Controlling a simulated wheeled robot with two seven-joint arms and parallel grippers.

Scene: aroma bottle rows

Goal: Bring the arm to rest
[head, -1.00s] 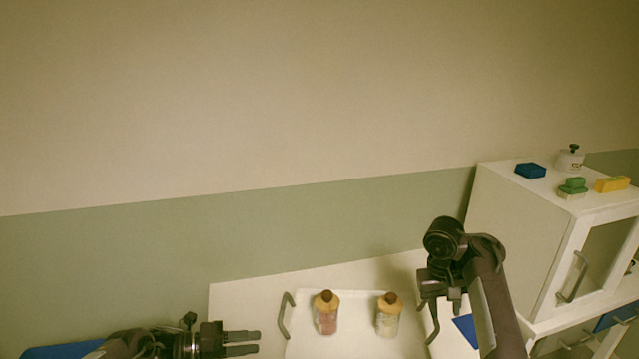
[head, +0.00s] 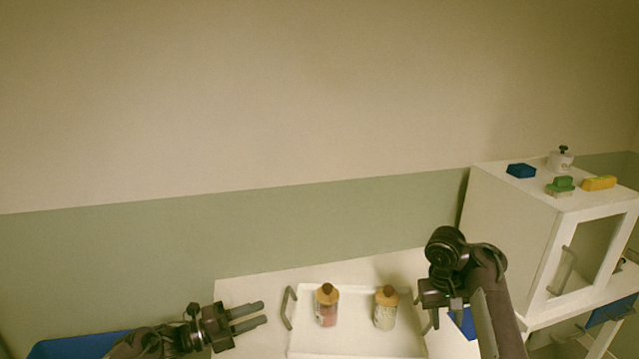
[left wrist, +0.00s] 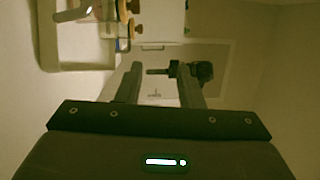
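My left gripper (head: 256,317) is at the lower left of the head view, left of the white tray, with its two fingers apart and nothing between them. Its open fingers also show in the left wrist view (left wrist: 160,85). My right gripper (head: 438,318) hangs fingers down at the tray's right end; its fingers look apart, with no object seen between them. Two bottles with brown caps stand upright on the white tray (head: 340,347): a reddish bottle (head: 327,308) and a pale bottle (head: 385,312).
A white cabinet (head: 510,235) stands at the right. On its top are a blue block (head: 521,170), a green sponge (head: 562,184), a yellow block (head: 599,183) and a white jar (head: 560,160). A blue bin (head: 80,345) is at the lower left. The wall side is clear.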

